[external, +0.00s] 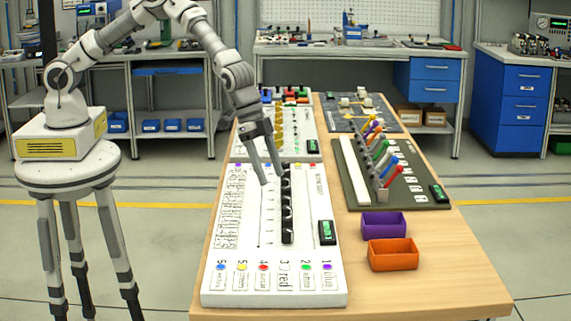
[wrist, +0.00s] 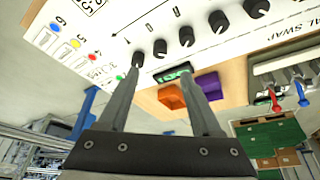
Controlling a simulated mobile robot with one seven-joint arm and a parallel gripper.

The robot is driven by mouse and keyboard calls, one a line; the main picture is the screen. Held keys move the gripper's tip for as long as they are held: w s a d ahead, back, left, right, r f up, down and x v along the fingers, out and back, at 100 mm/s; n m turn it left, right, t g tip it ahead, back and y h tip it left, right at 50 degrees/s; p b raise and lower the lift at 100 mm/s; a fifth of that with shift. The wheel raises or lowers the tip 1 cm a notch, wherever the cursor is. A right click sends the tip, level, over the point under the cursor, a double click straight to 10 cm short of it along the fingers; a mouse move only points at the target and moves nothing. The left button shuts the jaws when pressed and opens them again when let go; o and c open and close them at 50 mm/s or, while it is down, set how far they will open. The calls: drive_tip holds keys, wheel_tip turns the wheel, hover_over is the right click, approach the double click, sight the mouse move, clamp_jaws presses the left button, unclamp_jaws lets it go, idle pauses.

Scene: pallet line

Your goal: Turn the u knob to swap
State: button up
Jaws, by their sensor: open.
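A white panel (external: 223,282) lies on the wooden table. A row of several black knobs (external: 287,211) runs along it; they also show across the top of the wrist view (wrist: 187,37). The letters beside the knobs are too small or cut off, so I cannot tell which one is u. The word "SWAP" is printed on the panel in the wrist view. My gripper (external: 273,180) is open and empty, near the far end of the row in the external view. In the wrist view my fingertips (wrist: 162,72) lie over the panel edge; one overlaps a knob, contact unclear.
A green display (external: 327,232) sits beside the knobs. A purple bin (external: 384,225) and an orange bin (external: 393,254) stand to the right. A dark board with coloured levers (external: 384,160) lies behind them. Another white panel (external: 306,128) is further back.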

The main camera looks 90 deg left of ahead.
sight(286, 218)
drive_tip(key=p+x, duration=0.1)
drive_tip(key=x, duration=1.1)
clamp_jaws()
